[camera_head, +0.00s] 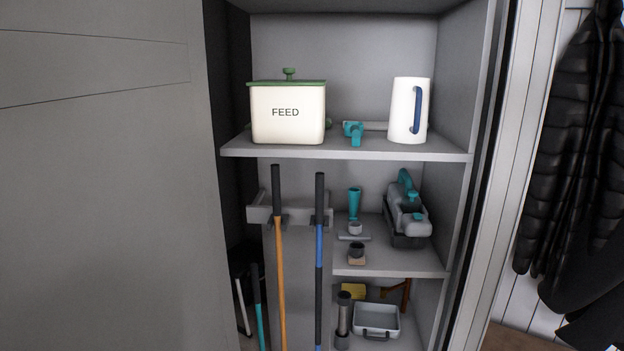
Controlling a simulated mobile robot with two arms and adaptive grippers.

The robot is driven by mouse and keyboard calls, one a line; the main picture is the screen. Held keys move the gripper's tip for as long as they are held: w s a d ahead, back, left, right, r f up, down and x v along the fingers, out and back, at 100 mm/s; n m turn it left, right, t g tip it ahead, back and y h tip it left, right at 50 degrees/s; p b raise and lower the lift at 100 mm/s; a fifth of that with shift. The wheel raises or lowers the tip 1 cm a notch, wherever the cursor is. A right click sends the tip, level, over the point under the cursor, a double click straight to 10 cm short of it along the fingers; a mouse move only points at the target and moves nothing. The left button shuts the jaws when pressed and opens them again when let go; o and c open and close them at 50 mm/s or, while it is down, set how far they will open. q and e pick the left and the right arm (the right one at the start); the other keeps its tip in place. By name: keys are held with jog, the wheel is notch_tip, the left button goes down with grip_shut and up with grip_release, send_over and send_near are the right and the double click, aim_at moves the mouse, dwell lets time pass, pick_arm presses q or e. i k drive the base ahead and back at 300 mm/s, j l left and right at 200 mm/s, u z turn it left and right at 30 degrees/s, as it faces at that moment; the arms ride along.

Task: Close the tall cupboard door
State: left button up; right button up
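The tall cupboard (345,157) stands open in the middle of the head view, its shelves and contents in plain sight. A large flat grey panel (110,210) fills the left side. It looks like the cupboard door swung open, close to me, with thin lines across its upper part. No handle shows on it, and its outer edge is out of view. The cupboard's right frame (500,170) is clear of any door. Neither of my grippers is in view.
Inside are a FEED bin (288,113), a white jug (409,110), a grey and teal tool (407,210), a grey tray (376,319) and long-handled tools (279,260) standing upright at left. Dark coats (575,150) hang at right. Nothing visibly sticks out past the cupboard front.

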aim_at(112, 235)
jog(key=k+j+z, duration=0.1)
jog(key=j, duration=0.45)
jog(key=k+j+z, duration=0.15)
jog(key=k+j, duration=0.15)
jog(key=j, duration=0.2)
jog(key=k+j+z, duration=0.1)
jog(key=k+j, duration=0.15)
jog(key=j, duration=0.2)
jog(key=k+j+z, duration=0.15)
jog(key=k+j, duration=0.15)
jog(key=j, duration=0.2)
jog(key=k+j+z, duration=0.1)
jog(key=k+j, duration=0.15)
jog(key=j, duration=0.2)
